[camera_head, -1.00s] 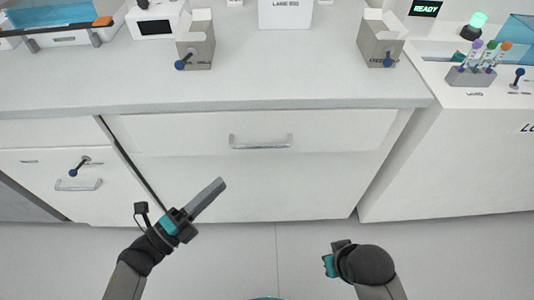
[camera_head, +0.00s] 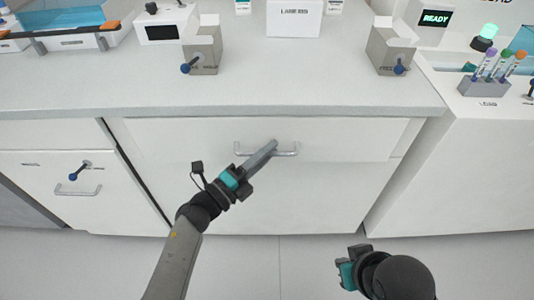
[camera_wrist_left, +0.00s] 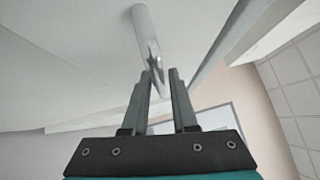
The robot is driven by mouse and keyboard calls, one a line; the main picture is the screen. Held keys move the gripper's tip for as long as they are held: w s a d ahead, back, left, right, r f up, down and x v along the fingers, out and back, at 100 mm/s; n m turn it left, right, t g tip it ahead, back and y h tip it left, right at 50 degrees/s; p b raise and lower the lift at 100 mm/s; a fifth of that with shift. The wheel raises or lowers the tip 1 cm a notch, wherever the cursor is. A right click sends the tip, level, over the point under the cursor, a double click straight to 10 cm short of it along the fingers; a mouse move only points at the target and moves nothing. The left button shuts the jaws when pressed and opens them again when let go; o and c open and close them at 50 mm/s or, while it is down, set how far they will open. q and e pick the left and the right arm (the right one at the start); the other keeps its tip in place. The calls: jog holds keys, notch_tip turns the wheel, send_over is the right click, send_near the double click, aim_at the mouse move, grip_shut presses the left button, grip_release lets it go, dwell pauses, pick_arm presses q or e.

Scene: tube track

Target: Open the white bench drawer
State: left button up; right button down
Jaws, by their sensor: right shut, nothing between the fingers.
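The white bench drawer (camera_head: 340,140) is under the grey worktop in the head view, and its front looks closed. Its silver bar handle (camera_head: 288,153) runs across the middle; the left wrist view shows the handle (camera_wrist_left: 146,32) end-on. My left gripper (camera_head: 272,147) reaches the handle from the front left. In the left wrist view, the left gripper's fingers (camera_wrist_left: 160,75) are apart, with the handle at the gap between their tips; contact is unclear. My right gripper (camera_head: 345,262) is shut and empty, low at the right, away from the drawer.
Two grey bins (camera_head: 204,52) (camera_head: 390,50) and a white box (camera_head: 294,18) stand on the worktop. A tube rack (camera_head: 484,88) is on the right-hand bench. A left-hand cabinet has a handle (camera_head: 78,190) and a blue-knobbed lever. The floor before the drawer is clear.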

pick_arm(q)
jog(key=shift+c, duration=0.3)
grip_shut()
dwell(1.1)
